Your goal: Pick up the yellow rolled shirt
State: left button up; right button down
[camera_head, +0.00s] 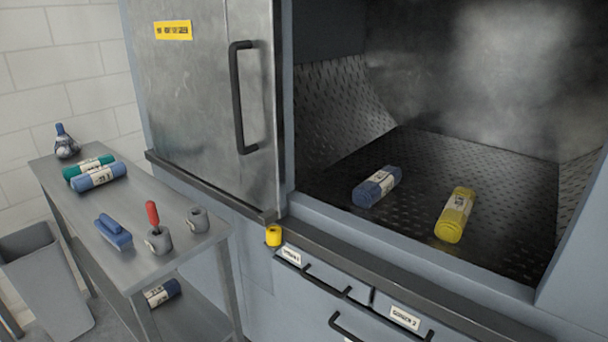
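The yellow rolled shirt (455,215) lies on the dark perforated floor inside the open washer chamber (420,160), at the right. It has a pale label band around its middle. A dark blue rolled shirt (377,187) with a similar band lies to its left, apart from it. Neither of my grippers shows in the head view.
A metal sliding door (200,100) with a black handle stands left of the opening. A raised front sill (400,255) edges the chamber, above drawers with handles. At left, a steel cart (190,255) holds rolled shirts, a brush and cups. A grey bin (45,275) stands beside it.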

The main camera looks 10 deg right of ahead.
aim_at(450, 226)
jog(key=l+z, duration=0.1)
jog(key=z, duration=0.75)
jog(key=i+l+z, duration=0.1)
jog(key=z, duration=0.35)
